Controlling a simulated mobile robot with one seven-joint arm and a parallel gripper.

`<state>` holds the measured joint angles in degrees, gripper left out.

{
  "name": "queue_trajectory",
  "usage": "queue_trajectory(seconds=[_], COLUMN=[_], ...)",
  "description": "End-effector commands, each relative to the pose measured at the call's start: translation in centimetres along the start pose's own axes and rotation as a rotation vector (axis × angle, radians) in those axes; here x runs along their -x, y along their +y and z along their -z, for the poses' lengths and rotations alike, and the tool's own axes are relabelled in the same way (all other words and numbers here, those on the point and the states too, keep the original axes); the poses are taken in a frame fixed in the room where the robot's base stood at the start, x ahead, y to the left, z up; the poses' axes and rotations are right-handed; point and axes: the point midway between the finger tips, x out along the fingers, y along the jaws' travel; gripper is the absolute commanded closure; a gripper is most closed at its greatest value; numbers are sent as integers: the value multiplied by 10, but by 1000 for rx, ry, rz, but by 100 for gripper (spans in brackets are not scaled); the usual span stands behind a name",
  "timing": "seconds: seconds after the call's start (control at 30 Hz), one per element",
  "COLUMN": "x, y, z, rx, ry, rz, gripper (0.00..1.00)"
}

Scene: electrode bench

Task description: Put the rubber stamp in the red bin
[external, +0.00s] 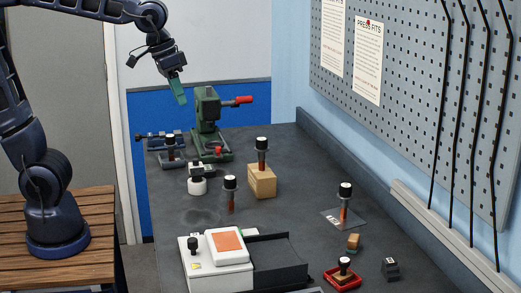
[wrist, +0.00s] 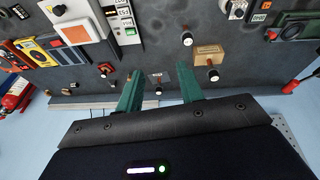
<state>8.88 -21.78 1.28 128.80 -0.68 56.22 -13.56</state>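A small stamp-like piece with a black knob and a pale base (external: 344,263) stands in a shallow red tray (external: 353,283) at the front right of the bench in the external view. I take these for the rubber stamp and the red bin, but they are small and I cannot be sure. My gripper (external: 179,100) is high over the far left of the bench, well away from them. In the wrist view my gripper (wrist: 158,68) has its two green fingers apart with nothing held between them.
Several black-capped electrodes stand about, one in a wooden block (external: 262,182). A green press with a red handle (external: 208,115) stands at the back. A white device (external: 225,250) sits in front. The pegboard wall (external: 430,100) bounds the right.

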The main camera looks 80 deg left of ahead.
Motion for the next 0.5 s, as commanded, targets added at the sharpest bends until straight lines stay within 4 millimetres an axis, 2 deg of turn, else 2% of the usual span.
queue_trajectory(seconds=[0.03, 0.3, 0.5], x=[5, 10, 6], y=[-10, -47, -64], z=[-15, -89, -130], rx=[-6, -66, -102], ry=[15, 74, 105], rz=[2, 22, 40], gripper=[63, 63, 63])
